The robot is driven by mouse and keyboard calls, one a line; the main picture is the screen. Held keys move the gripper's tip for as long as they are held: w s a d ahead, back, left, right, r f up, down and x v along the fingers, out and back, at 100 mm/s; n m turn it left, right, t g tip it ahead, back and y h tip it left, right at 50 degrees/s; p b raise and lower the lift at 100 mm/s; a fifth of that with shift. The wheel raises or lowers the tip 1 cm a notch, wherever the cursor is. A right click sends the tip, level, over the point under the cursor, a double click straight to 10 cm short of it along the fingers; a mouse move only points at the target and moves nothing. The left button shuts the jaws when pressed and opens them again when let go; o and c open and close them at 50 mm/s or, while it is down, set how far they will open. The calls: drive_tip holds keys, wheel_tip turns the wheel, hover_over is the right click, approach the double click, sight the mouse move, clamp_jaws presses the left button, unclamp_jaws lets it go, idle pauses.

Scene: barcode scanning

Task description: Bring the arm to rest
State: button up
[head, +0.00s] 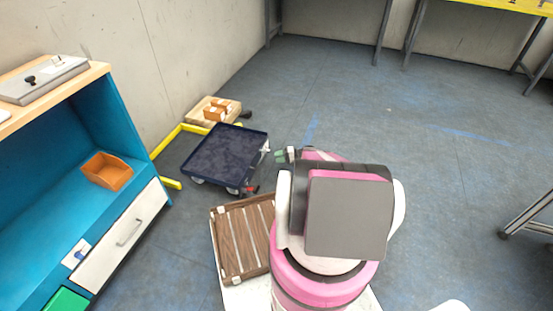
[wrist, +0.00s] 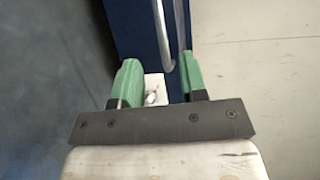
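My gripper (wrist: 160,70) has two green fingers held apart in the wrist view, with a clear gap between them. In the head view my gripper (head: 284,156) shows only as small green parts at the left edge of my folded pink and white arm (head: 345,215). The rest is hidden behind the arm. In the wrist view a dark blue surface, a bent metal bar and a small white piece show beyond and between the fingers. I see nothing held.
A dark blue cart (head: 228,153) stands just left of my gripper, near a yellow floor frame (head: 170,140) and a wooden box (head: 200,110). A slatted brown tray (head: 243,238) lies closer. A blue shelf unit (head: 110,115) stands left. Open floor (head: 400,110) lies right and behind.

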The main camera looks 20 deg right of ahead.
idle(0.3)
drive_tip(key=s+a+r+n+g+h, duration=0.1)
drive_tip(key=s+a+r+g+h, duration=0.1)
drive_tip(key=s+a+r, duration=0.4)
drive_tip(key=s+a+r+n+g+h, duration=0.1)
drive_tip(key=s+a+r+g+h, duration=0.15)
drive_tip(key=r, duration=0.55)
drive_tip(key=s+a+r+g+h, duration=0.1)
drive_tip(key=s+a+r+h, duration=0.25)
drive_tip(key=a+r, duration=0.3)
drive_tip(key=s+a+r+n+t+h, duration=0.1)
drive_tip(key=s+a+r+h, duration=0.2)
drive_tip(key=s+r+h, duration=0.4)
drive_tip(key=s+r, duration=0.8)
drive_tip(key=r, duration=0.3)
drive_tip(key=shift+r+n, duration=0.15)
drive_tip(key=shift+n, duration=0.25)
